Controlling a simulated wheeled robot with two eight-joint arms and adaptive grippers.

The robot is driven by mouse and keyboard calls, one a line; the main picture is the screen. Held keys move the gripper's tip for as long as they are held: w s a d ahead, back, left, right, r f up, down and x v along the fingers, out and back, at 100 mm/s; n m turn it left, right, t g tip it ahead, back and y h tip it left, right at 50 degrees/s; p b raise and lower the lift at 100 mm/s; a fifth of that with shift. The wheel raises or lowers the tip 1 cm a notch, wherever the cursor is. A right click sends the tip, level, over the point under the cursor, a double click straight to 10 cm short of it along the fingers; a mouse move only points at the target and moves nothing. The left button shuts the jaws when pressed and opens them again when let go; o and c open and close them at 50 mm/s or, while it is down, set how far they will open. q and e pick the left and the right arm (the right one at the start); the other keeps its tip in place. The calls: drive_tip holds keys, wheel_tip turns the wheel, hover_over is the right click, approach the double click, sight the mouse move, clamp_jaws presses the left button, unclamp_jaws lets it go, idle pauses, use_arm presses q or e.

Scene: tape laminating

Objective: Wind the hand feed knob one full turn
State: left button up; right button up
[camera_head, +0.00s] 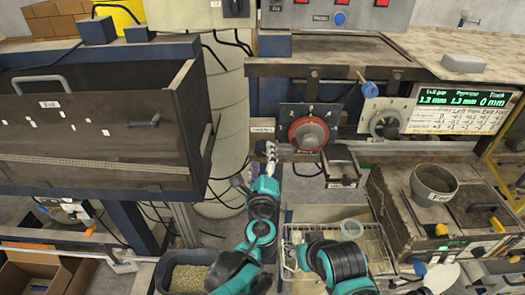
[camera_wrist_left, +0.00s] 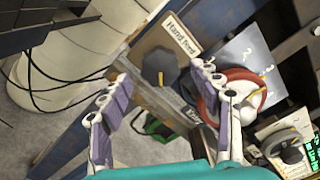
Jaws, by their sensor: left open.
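The hand feed knob (camera_wrist_left: 159,68) is a dark, lobed knob below a tan plate labelled "Hand feed" (camera_wrist_left: 181,36) in the left wrist view. My left gripper (camera_wrist_left: 162,82) is open, its two pale fingers spread, with the knob showing between and beyond the fingertips. They appear apart from the knob, though the exact gap is hard to judge. In the head view my left gripper (camera_head: 270,150) points up at the machine front just below the small label plate (camera_head: 262,125); the knob is hard to make out there. My right gripper is not in view.
A red-ringed dial (camera_head: 309,133) sits just right of the knob, and my right finger overlaps it in the wrist view. A grey round knob (camera_head: 384,124) and a green display (camera_head: 457,109) are farther right. A dark cabinet (camera_head: 95,130) stands left.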

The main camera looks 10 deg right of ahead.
use_arm(q)
drive_tip(key=s+a, duration=0.1)
drive_tip(key=s, duration=0.6)
drive_tip(key=shift+s+a, duration=0.2)
drive_tip(key=shift+a, duration=0.05)
